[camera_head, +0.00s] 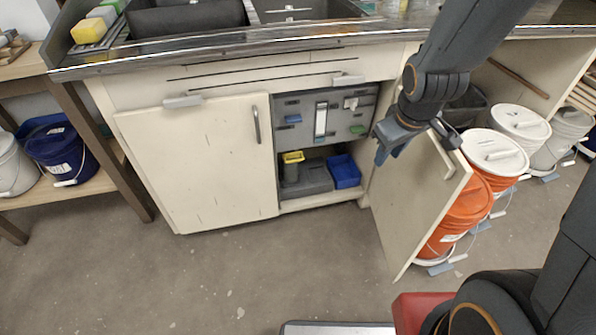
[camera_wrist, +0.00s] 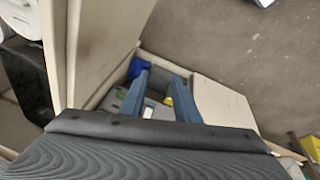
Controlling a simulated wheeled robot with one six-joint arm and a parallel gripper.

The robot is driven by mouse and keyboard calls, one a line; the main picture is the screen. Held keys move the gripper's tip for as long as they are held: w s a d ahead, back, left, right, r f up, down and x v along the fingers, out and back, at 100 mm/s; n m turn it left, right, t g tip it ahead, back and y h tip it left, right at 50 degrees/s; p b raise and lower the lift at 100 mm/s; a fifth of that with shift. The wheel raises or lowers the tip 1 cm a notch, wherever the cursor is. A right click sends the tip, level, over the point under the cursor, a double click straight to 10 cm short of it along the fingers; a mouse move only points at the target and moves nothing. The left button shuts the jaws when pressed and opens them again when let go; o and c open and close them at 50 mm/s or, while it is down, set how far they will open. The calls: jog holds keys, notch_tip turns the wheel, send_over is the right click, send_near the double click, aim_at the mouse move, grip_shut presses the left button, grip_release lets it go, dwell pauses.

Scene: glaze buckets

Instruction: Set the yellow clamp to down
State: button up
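Inside the open cupboard, a yellow piece (camera_head: 292,157) tops a dark upright part at the left of the opening; I cannot tell for sure that it is the clamp, or its setting. A small yellow patch (camera_wrist: 168,101) also shows between my fingers in the wrist view. A grey panel (camera_head: 338,128) at the back of the cupboard carries blue, white and green fittings. My gripper (camera_head: 388,148) is in front of the cupboard's right side, by the open door, above and right of the yellow piece. In the wrist view its blue fingers (camera_wrist: 160,76) are apart and hold nothing.
The open right door (camera_head: 410,205) juts toward me, with orange buckets (camera_head: 466,208) and white lids beyond it. The left door (camera_head: 200,160) is shut. A blue bin (camera_head: 344,171) sits low in the cupboard. The floor (camera_head: 270,265) in front is clear.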

jog(key=w+a+f+n+t+y+b, duration=0.1)
jog(key=w+a+f+n+t+b, duration=0.2)
jog(key=w+f+n+b, duration=0.5)
jog(key=n+t+y+b, duration=0.5)
jog(key=n+y+b, duration=0.5)
jog(key=b, duration=1.2)
send_near(292, 152)
jog(key=shift+n+h, duration=0.4)
jog(key=shift+h, duration=0.2)
jog(key=shift+w+a+f, duration=0.25)
jog(key=shift+a+f, duration=0.15)
jog(key=shift+a, duration=0.25)
jog(key=shift+w+a+f, duration=0.2)
jog(key=shift+a+f, duration=0.2)
jog(key=shift+a, duration=0.3)
jog(key=shift+w+a+f, duration=0.25)
jog(key=shift+a+f, duration=0.15)
jog(key=shift+a, duration=0.25)
grip_shut()
